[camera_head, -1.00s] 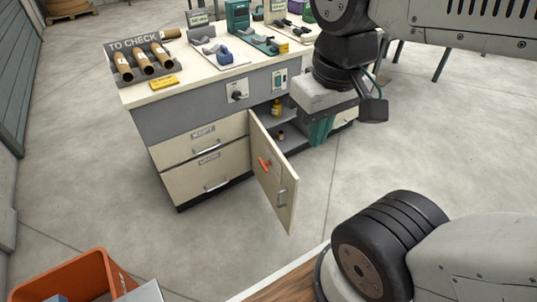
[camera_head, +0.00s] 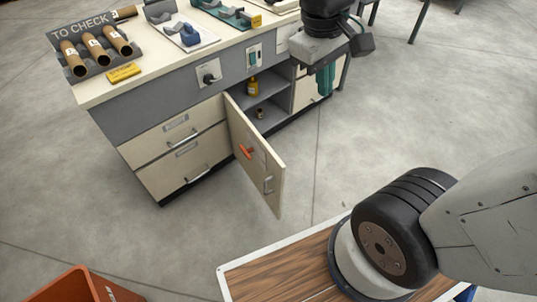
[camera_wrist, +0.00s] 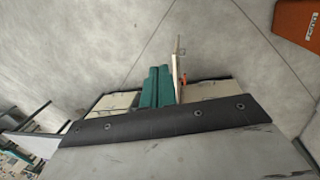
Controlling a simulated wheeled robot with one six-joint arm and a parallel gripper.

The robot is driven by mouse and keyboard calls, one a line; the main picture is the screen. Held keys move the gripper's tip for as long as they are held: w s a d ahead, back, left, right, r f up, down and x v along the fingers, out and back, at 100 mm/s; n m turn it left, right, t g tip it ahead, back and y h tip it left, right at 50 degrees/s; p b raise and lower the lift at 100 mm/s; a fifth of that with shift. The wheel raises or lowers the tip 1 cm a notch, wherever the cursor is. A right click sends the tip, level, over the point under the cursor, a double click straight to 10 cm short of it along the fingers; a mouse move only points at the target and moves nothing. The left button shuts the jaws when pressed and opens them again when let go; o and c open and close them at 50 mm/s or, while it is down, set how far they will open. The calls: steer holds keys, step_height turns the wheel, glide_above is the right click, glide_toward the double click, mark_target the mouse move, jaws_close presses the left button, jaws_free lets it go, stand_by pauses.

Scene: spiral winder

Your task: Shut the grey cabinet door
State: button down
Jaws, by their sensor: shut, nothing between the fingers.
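The cabinet door (camera_head: 261,174) is a cream panel standing ajar, swung out from its left edge beside the drawers. Its visible face carries a silver handle (camera_head: 268,185) and an orange-red item (camera_head: 246,152). The open compartment (camera_head: 272,110) behind it shows a shelf. My gripper (camera_head: 326,80), with green fingers, is shut and empty. In the head view it appears to the upper right of the door, apart from it. In the wrist view the fingers (camera_wrist: 157,86) point toward the floor, and the door (camera_wrist: 177,76) shows nearly edge-on just to their right.
A yellow bottle (camera_head: 252,87) and a small brown item (camera_head: 260,114) stand in the compartment. Drawers (camera_head: 180,142) are left of the door. The counter holds a rack (camera_head: 75,38) of brown tubes. An orange bin (camera_head: 75,285) is at lower left. Floor before the door is clear.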

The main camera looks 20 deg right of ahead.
steer(key=w+a+f+n+h, duration=0.2)
steer(key=w+a+f+n, duration=0.15)
steer(key=w+f, duration=0.4)
steer(key=w+a+f+n+h, duration=0.2)
steer(key=w+f+n, duration=0.2)
steer(key=w+f, duration=0.35)
steer(key=w+a+f+n+h, duration=0.1)
steer(key=w+a+f+n, duration=0.1)
steer(key=f, duration=0.3)
steer(key=w+a+f+n+h, duration=0.1)
steer(key=w+a+f+n, duration=0.15)
steer(key=f, duration=0.25)
steer(key=n+t, duration=0.1)
steer(key=n, duration=0.4)
glide_toward(271, 157)
steer(key=shift+t+h, duration=0.3)
steer(key=d+f, duration=0.1)
steer(key=f, duration=0.2)
steer(key=d+f, duration=0.1)
steer(key=shift+s+d+f, duration=0.15)
steer(key=shift+d+f, duration=0.05)
steer(key=shift+d, duration=0.65)
steer(key=shift+d, duration=0.1)
